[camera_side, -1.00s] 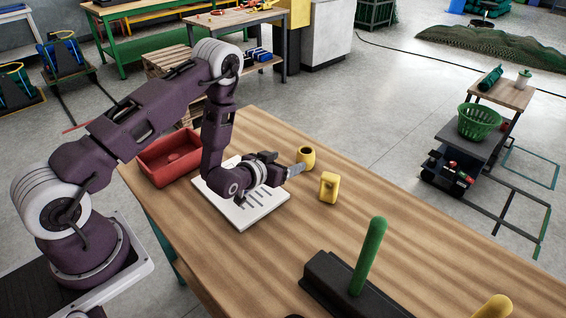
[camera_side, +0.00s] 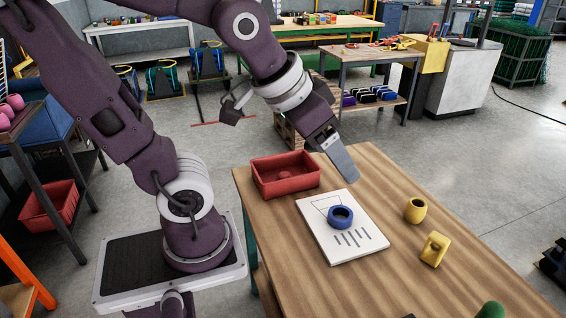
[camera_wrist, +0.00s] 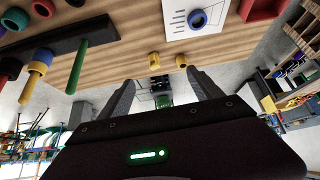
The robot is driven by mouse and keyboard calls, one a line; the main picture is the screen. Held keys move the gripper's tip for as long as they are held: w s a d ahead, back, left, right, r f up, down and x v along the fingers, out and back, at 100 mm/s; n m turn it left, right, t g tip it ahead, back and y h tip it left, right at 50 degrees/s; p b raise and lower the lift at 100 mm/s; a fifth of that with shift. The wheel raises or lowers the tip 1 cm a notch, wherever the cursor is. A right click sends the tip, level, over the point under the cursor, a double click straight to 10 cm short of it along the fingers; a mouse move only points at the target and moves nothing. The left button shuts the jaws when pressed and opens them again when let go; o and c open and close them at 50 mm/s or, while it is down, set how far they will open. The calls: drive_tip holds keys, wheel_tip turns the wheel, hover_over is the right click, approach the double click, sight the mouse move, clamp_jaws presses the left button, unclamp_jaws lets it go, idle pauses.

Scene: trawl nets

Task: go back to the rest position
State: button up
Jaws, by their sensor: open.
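My gripper (camera_side: 343,163) is raised above the far part of the wooden table, near the red bin and the white board. In the wrist view its two fingers (camera_wrist: 164,86) stand wide apart with nothing between them. A blue ring (camera_side: 340,217) lies flat on the white board (camera_side: 347,248), which has dark printed lines. The ring also shows in the wrist view (camera_wrist: 198,19), apart from the fingers.
A red bin (camera_side: 286,181) stands at the table's far left corner. A yellow ring (camera_side: 415,210) and a yellow block (camera_side: 435,248) sit right of the board. In the wrist view a dark peg base (camera_wrist: 60,58) carries a green peg (camera_wrist: 77,68) and other coloured pegs.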

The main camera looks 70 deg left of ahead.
drive_tip(key=s+g, duration=0.1)
drive_tip(key=s, duration=0.7)
drive_tip(key=shift+s+d, duration=0.15)
drive_tip(key=shift+d, duration=0.1)
idle(0.5)
